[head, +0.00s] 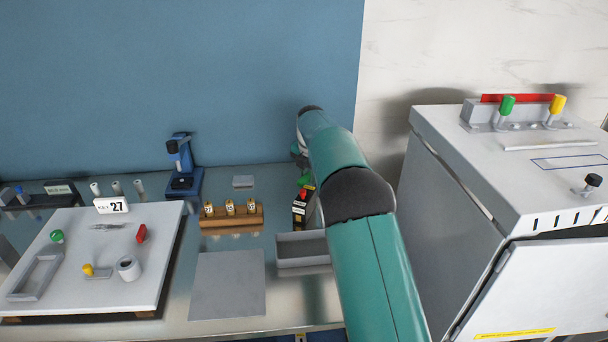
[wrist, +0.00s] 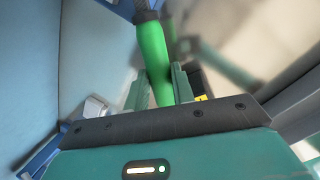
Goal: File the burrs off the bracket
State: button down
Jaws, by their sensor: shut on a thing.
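In the wrist view my gripper (wrist: 160,85) is shut on a green handle (wrist: 153,50), which runs up between the two fingers to a dark part at the top edge. Whether it belongs to a file cannot be told, as its far end is cut off. In the head view my own arm hides most of the gripper, at the back of the bench beside a dark rack (head: 299,214) with white labels. Green and red bits show at the rack's top.
A white board (head: 75,290) with several small parts is at left. A blue stand (head: 183,178), a wooden block (head: 231,222) with several labelled pieces, a bare grey plate (head: 228,285) and a grey tray (head: 303,262) occupy the middle. A large white cabinet (head: 450,190) blocks the right.

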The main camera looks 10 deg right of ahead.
jog(key=shift+a+r, duration=0.1)
jog(key=shift+a, duration=3.35)
jog(key=shift+r, duration=0.15)
jog(key=shift+w+v, duration=0.2)
jog(key=shift+v, duration=0.75)
jog(key=shift+w+v, duration=0.2)
jog(key=shift+v, duration=0.75)
jog(key=shift+w+v, duration=0.2)
jog(key=shift+v, duration=0.75)
jog(key=shift+r, duration=0.1)
jog(key=v, duration=0.3)
jog(key=shift+w, duration=0.35)
jog(key=shift+s, duration=0.1)
